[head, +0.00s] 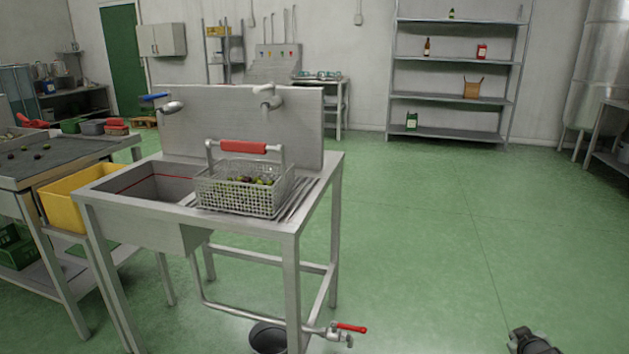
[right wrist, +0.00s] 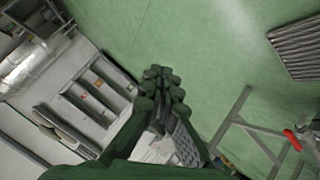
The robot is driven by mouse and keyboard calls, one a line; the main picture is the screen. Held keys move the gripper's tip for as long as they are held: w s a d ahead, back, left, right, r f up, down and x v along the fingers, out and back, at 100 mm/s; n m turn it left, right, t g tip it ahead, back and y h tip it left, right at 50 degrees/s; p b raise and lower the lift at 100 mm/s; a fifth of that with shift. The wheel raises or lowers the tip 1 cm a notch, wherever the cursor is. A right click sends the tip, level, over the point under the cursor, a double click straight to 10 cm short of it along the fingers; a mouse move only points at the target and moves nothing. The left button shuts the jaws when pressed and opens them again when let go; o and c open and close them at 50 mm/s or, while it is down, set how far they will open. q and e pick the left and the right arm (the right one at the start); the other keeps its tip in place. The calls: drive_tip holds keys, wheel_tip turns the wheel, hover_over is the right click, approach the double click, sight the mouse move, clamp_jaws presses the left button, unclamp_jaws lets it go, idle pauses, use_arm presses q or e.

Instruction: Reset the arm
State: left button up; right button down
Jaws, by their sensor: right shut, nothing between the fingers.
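My right gripper (head: 530,342) shows only in part at the bottom right corner of the head view, low over the green floor and well to the right of the sink stand. In the right wrist view its dark fingers (right wrist: 163,85) are together with nothing between them. My left gripper is in neither view. The wire basket (head: 240,188) of green and dark olives stands on the drainboard of the steel sink (head: 312,178), its red handle upright, apart from my right gripper.
A drain pipe with a red-handled valve (head: 345,328) juts out low under the sink, above a dark bucket (head: 268,338). A sorting table (head: 75,160) and a yellow crate (head: 75,195) stand left. The floor (head: 460,220) right of the sink is clear. Shelves (head: 455,98) stand against the back wall.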

drive_tip(key=s+d+r+h, duration=0.1)
drive_tip(key=d+r, duration=0.3)
drive_tip(key=d, duration=0.4)
drive_tip(key=s+a+f+n+g, duration=0.1)
drive_tip(key=s+a+f+g, duration=0.15)
drive_tip(key=s+f, duration=0.6)
drive_tip(key=s+a+f+n+g, duration=0.1)
drive_tip(key=s+a+f+g, duration=0.2)
drive_tip(key=s, duration=1)
drive_tip(key=s+a+f+g, duration=0.1)
drive_tip(key=s+a+f, duration=0.4)
drive_tip(key=s, duration=0.6)
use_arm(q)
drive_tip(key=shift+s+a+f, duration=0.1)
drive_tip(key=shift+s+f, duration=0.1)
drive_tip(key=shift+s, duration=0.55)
use_arm(e)
drive_tip(key=s+a+f+m+y, duration=0.1)
drive_tip(key=s+a+f+y, duration=0.1)
drive_tip(key=a, duration=0.9)
drive_tip(key=s+a+f+m+g+y, duration=0.1)
drive_tip(key=a+f, duration=0.4)
drive_tip(key=a, duration=0.6)
drive_tip(key=shift+s+a+f+y, duration=0.15)
drive_tip(key=shift+s+a+y, duration=0.1)
drive_tip(key=shift+s+y, duration=0.65)
